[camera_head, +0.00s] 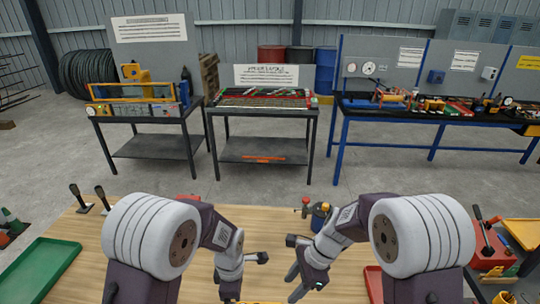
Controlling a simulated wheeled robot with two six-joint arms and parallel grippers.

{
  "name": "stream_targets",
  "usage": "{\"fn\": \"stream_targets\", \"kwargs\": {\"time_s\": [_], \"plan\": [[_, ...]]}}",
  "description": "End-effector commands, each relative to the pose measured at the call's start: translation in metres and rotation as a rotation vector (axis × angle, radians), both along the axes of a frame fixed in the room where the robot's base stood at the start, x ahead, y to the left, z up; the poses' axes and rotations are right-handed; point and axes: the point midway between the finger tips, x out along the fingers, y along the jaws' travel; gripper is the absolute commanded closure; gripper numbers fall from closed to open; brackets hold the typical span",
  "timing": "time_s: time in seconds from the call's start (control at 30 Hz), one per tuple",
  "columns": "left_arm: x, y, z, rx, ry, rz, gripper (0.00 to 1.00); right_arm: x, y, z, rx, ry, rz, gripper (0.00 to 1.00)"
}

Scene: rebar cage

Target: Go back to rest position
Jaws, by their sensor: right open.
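My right gripper (291,262) is above the wooden table in front of me, with its two fingers spread apart and nothing between them. My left gripper (246,277) is to its left over the same table; one finger points right, and the lower part is partly cut off by the bottom edge. I see nothing held in it, but its opening is unclear. Both arms are bent inward over the wooden table (150,195).
A green tray (40,270) lies at the table's left, near two black-handled tools (90,198). A blue and red tool (318,213) stands behind my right gripper. A red tool (490,245) is at far right. Three workbenches stand beyond open concrete floor (250,182).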

Motion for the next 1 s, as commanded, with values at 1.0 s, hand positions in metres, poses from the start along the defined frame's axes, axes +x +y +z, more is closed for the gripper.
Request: {"fn": "stream_targets", "kwargs": {"time_s": [1.0], "plan": [[-0.082, 0.083, 0.035, 0.068, -0.094, -1.539, 0.09, -0.086, -0.116, -0.010, -0.355, -0.412, 1.416, 0.56]]}}
